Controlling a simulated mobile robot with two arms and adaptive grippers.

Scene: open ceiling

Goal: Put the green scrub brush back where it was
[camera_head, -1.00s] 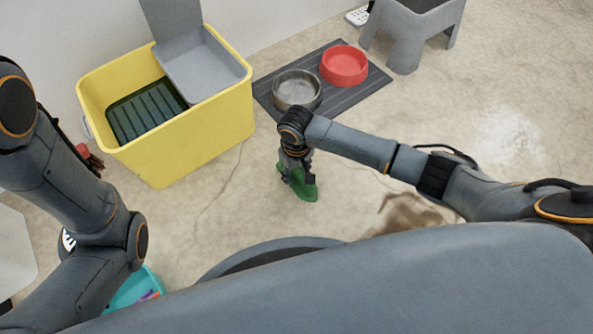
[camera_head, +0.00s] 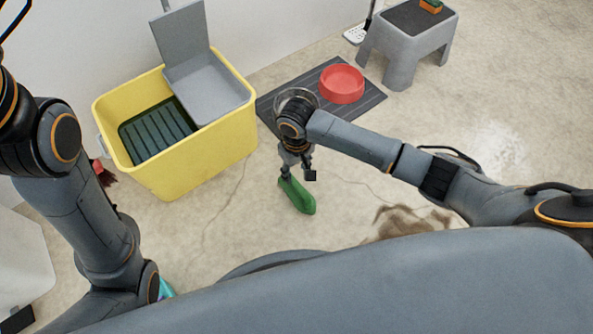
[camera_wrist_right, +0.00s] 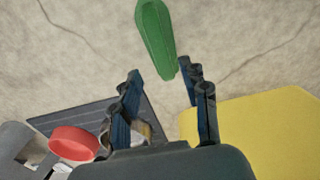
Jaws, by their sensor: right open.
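The green scrub brush (camera_head: 298,196) is in front of the yellow bin, near the middle of the head view. I cannot tell whether it rests fully on the floor. In the right wrist view, the brush (camera_wrist_right: 156,38) extends outward from between the spread fingertips (camera_wrist_right: 163,74), with gaps visible at the sides. Its underside is hidden. My left arm is at the left of the head view, but its gripper is out of view.
The yellow bin (camera_head: 205,150) with a grey raised lid stands left of the brush. A red bowl (camera_head: 342,84) and a metal bowl lie on a dark mat (camera_head: 365,103) behind my right wrist. A grey stool (camera_head: 405,45) is at back right. A brown stain (camera_head: 410,220) marks the floor.

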